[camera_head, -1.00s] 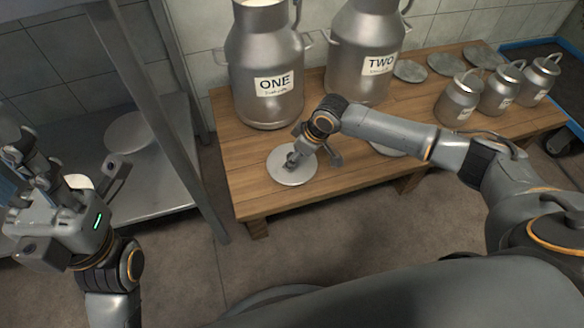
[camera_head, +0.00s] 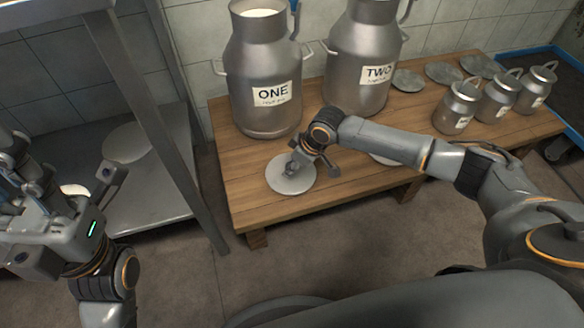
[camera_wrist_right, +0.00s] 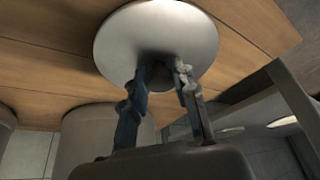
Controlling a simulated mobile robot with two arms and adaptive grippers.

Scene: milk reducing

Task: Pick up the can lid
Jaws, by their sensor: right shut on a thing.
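The can lid (camera_head: 280,184), a round grey metal disc, lies on the front left part of the wooden table, in front of the can marked ONE (camera_head: 262,75). My right gripper (camera_head: 292,166) is over the lid's middle, shut on its handle, which the fingers mostly hide. The lid looks flat on the table; any small gap underneath cannot be told. My left gripper (camera_head: 65,170) is open and empty at the left, away from the table.
The can marked TWO (camera_head: 360,50) stands behind my right arm. Another lid (camera_head: 385,159) is partly hidden by that arm. Several small cans (camera_head: 458,108) and flat lids (camera_head: 408,80) occupy the right of the wooden table (camera_head: 240,190). A metal shelf (camera_head: 150,200) stands at the left.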

